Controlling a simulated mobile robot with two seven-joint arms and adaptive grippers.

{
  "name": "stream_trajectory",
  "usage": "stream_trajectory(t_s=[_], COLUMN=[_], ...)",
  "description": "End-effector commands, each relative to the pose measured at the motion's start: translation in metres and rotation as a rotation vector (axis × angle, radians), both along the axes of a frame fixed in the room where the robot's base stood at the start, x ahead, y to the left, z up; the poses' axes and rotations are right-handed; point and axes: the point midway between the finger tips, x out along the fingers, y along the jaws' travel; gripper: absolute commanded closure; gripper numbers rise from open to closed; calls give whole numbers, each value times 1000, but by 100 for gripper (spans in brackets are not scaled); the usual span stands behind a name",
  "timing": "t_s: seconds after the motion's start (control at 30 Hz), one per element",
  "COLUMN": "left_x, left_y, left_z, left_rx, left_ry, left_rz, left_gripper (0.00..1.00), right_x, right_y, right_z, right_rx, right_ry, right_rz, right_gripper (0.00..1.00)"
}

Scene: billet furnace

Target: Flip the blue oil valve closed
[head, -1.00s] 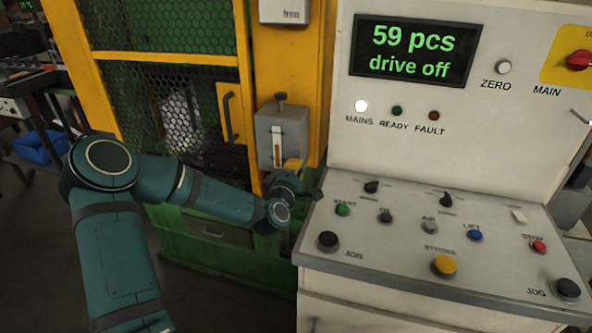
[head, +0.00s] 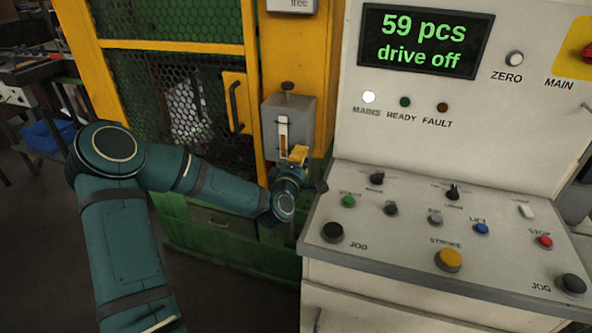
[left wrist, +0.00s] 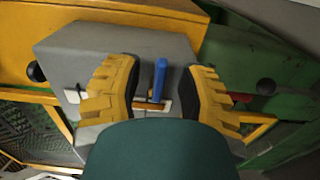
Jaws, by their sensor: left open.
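The blue oil valve lever (left wrist: 160,78) stands upright in the left wrist view, on a pale plate (left wrist: 155,106) below a grey box. My left gripper (left wrist: 157,92) is open, with one ridged yellow finger on each side of the lever and visible gaps between. In the head view my left gripper (head: 299,155) is at the lower right of the grey oil box (head: 303,112) on the yellow machine post. The blue lever is hidden there behind my gripper and wrist. My right gripper is not in view.
The control console (head: 420,205), with its buttons and knobs, stands close to the right of my left wrist. The mesh guard (head: 170,85) and its yellow handle plate (head: 237,101) are to the left.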

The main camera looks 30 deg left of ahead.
Motion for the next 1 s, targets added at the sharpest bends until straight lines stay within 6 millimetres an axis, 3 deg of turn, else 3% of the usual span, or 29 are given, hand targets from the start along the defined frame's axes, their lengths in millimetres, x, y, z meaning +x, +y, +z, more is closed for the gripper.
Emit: stream_trajectory(t_s=[0.53, 0.73, 1.0], left_x=[-95, -109, -110], left_y=[-22, -26, -26], left_z=[0, 1, 1], left_rx=[3, 2, 1], left_ry=[1, -1, -2], left_rz=[0, 1, 1], left_gripper=[61, 61, 61], right_x=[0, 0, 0], right_y=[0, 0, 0], right_z=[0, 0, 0], right_rx=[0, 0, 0], right_ry=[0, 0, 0], right_rz=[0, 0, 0], right_gripper=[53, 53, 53])
